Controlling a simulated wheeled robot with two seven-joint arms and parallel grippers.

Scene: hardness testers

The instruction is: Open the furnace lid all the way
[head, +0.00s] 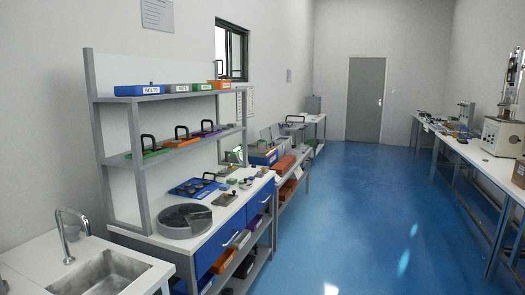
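I cannot make out the furnace or its lid for certain. A small grey box-shaped unit (313,104) stands on the far table at the end of the left wall, too small to read any lid. Nearer on the left row, blue-and-grey equipment (263,156) stands on a bench, and I cannot tell whether any of it has a lid. Neither of my grippers shows in the head view.
A long bench (158,239) with a round grey tray (184,222) and a sink (104,275) line the left. Tables with a cream machine (503,138) line the right. The blue floor (367,215) between is clear up to a grey door (365,100).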

